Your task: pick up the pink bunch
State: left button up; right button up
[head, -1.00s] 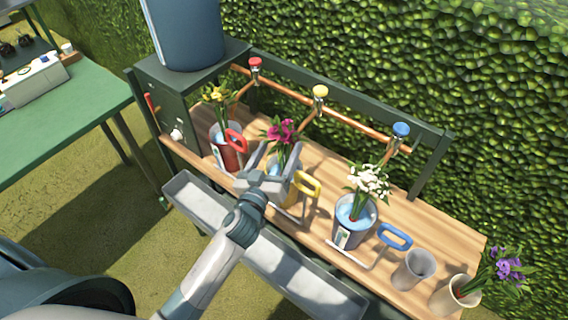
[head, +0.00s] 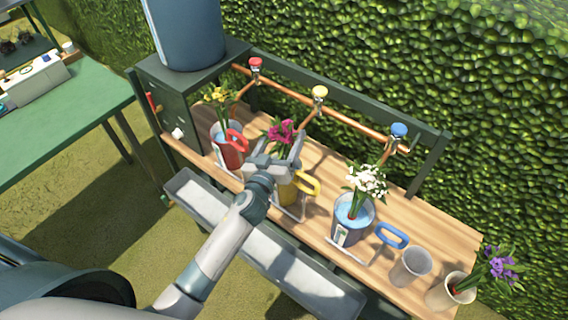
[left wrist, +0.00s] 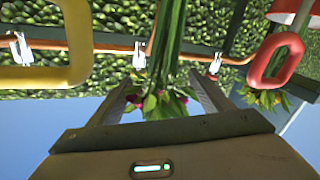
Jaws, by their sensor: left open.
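The pink bunch (head: 281,131) stands in the yellow-handled bucket (head: 288,193), its magenta blooms above the rim. My left gripper (head: 279,153) is open at the bunch's stems, just below the blooms, and partly hides the stems and bucket. In the left wrist view, which shows the scene upside down, the green stems (left wrist: 168,45) run between the two spread fingers of my left gripper (left wrist: 162,90). Pink petals show low between the fingers. I cannot tell whether a finger touches the stems. My right gripper is out of view.
A red-handled bucket (head: 229,157) with yellow flowers stands left, and a blue-handled bucket (head: 350,228) with white flowers stands right. An empty grey cup (head: 410,266) and a cream pot (head: 447,291) with purple flowers are farther right. A copper pipe (head: 345,122) with taps runs behind.

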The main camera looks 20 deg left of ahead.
pick_arm(q)
jog(key=shift+w, duration=0.6)
jog(key=c, duration=1.7)
jog(key=shift+r, duration=0.1)
jog(key=shift+r, duration=0.55)
notch_tip(320, 180, up, 9)
jog(key=shift+f, duration=0.1)
